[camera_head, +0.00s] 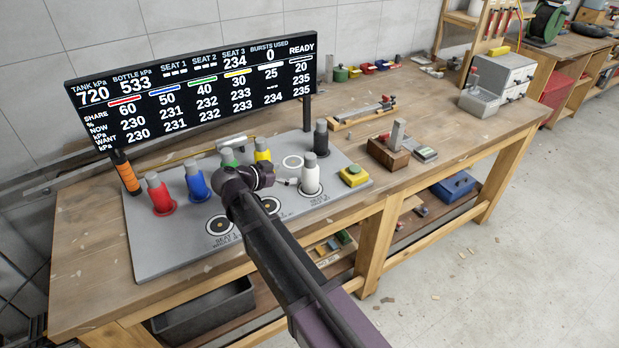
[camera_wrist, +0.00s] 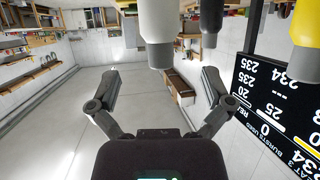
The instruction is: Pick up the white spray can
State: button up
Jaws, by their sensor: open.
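The white spray can (camera_head: 310,180), with a grey top, stands upright on the grey panel (camera_head: 150,250), near its right front. My gripper (camera_head: 288,182) is just left of the can in the head view, its fingers pointing towards it. In the wrist view, which is upside down, the white can (camera_wrist: 158,25) shows at the top centre. The two spread fingers of my gripper (camera_wrist: 160,80) lie either side of its line, with nothing between them. Whether the fingertips reach the can's sides is unclear.
Red (camera_head: 161,196), blue (camera_head: 196,184), green (camera_head: 228,158), yellow (camera_head: 262,151) and black (camera_head: 321,140) cans stand on the same panel. A yellow button box (camera_head: 353,176) is right of the white can. The display board (camera_head: 200,90) stands behind.

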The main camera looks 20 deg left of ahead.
aim_at(304, 172)
jog(key=shift+b+x, duration=0.85)
jog(key=shift+x, duration=1.85)
jog(key=shift+f+b+x, duration=0.15)
jog(key=shift+b+x, duration=0.35)
jog(key=shift+x, duration=0.45)
jog(key=shift+f+b+x, duration=0.15)
jog(key=shift+b+x, duration=0.35)
jog(key=shift+x, duration=0.4)
jog(key=shift+w+d+f, duration=0.2)
jog(key=shift+w+d, duration=0.15)
jog(key=shift+w, duration=0.1)
jog(key=c, duration=1.2)
